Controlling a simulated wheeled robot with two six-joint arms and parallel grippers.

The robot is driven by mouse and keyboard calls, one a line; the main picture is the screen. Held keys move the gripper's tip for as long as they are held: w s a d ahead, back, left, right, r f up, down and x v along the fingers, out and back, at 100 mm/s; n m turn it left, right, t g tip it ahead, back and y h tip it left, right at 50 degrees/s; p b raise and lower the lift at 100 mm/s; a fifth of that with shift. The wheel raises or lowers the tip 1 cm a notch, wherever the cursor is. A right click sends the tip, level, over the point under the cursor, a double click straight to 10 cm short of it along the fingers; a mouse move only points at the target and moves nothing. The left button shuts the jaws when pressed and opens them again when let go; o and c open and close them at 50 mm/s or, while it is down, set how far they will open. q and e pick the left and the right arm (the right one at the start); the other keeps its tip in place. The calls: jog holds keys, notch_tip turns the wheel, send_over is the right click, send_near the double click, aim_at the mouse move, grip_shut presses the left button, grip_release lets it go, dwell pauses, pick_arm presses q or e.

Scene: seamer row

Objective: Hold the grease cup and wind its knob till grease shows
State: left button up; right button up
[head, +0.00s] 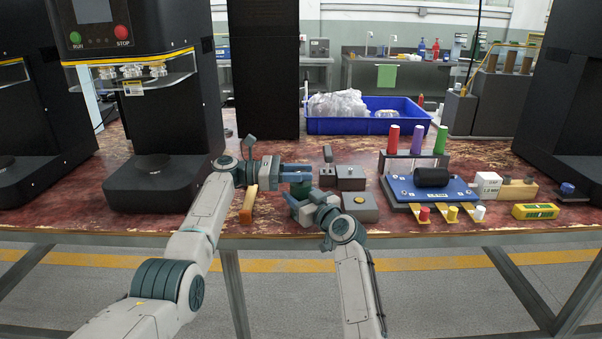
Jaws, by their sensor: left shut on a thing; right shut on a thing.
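My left gripper (302,173) reaches in from the left, level, just above the table, left of two small grey boxes. It is shut, with its blue-grey fingers around a small thing that I take for the grease cup. My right gripper (297,192) comes up from the front right and is shut close below and in front of the left one, on what I take for the cup's knob. The fingers hide nearly all of cup and knob. I cannot see whether grease shows.
Grey boxes (351,178) (361,206) stand just right of the grippers. An orange-brown block (248,207) lies left. A blue fixture board (402,192) with a black roller (431,177) stands right. A blue crate (365,124) with clear bags is behind. Black machines flank the table.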

pick_arm(q)
jog(key=shift+f, duration=0.1)
jog(key=o, duration=1)
jog(key=shift+c, duration=0.2)
jog(key=a, duration=0.7)
jog(key=shift+a, duration=0.3)
